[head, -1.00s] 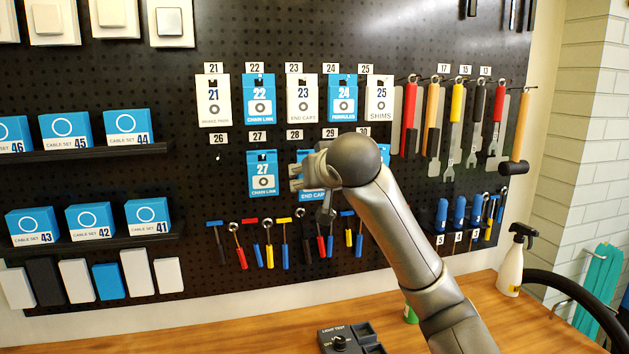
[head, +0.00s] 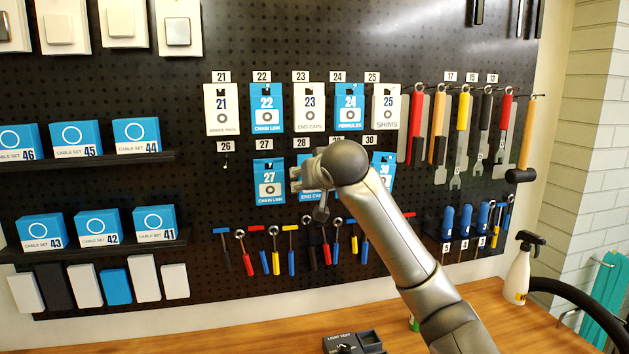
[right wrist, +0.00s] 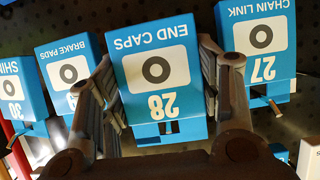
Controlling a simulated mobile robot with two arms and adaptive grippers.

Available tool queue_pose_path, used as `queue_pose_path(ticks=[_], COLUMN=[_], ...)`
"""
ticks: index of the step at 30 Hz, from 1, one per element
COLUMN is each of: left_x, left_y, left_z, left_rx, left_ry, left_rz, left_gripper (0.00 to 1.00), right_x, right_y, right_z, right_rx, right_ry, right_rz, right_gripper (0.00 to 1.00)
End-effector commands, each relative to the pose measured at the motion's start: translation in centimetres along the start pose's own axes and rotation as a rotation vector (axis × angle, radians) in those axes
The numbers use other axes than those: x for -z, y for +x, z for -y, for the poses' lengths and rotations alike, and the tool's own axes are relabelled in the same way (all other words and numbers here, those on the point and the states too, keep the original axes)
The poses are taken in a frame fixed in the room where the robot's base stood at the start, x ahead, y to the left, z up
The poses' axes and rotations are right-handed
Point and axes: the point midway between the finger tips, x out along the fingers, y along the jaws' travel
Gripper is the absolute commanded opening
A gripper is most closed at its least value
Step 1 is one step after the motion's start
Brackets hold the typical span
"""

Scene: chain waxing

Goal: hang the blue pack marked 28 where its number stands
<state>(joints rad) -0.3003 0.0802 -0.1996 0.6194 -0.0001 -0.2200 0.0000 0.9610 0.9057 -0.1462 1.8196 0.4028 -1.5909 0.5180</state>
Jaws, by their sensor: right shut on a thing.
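The blue pack marked 28, END CAPS (right wrist: 155,75), is between the two fingers of my right gripper (right wrist: 160,90) in the right wrist view, where it appears upside down. The gripper is shut on it. In the head view the pack (head: 311,193) is mostly hidden behind my right gripper (head: 305,180), just below the number plate 28 (head: 302,143). I cannot tell whether its hole is on a hook. My left gripper is not in view.
Blue pack 27 (head: 269,181) hangs close on the left. Blue pack 30 (head: 384,168) hangs on the right, and a blue BRAKE PADS pack (right wrist: 68,75) is between 28 and 30. Packs 21 to 25 hang above; small tools (head: 276,250) hang below.

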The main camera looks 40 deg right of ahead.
Motion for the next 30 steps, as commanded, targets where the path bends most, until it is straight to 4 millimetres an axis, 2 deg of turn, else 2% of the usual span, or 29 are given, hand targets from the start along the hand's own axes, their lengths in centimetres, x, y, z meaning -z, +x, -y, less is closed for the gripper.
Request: queue_pose_path(ticks=[6,15,30], left_x=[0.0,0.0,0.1], left_y=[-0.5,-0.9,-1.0], left_z=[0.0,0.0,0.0], left_rx=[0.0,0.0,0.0], left_ry=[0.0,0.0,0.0], left_rz=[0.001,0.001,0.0], left_gripper=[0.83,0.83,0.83], right_x=[0.6,0.5,0.3], right_y=[1.1,2.5,2.7], right_z=[0.0,0.0,0.0], right_rx=[0.001,-0.001,0.0], right_ry=[0.001,0.0,0.0], right_rz=[-0.002,-0.001,-0.002], right_gripper=[0.34,0.34,0.34])
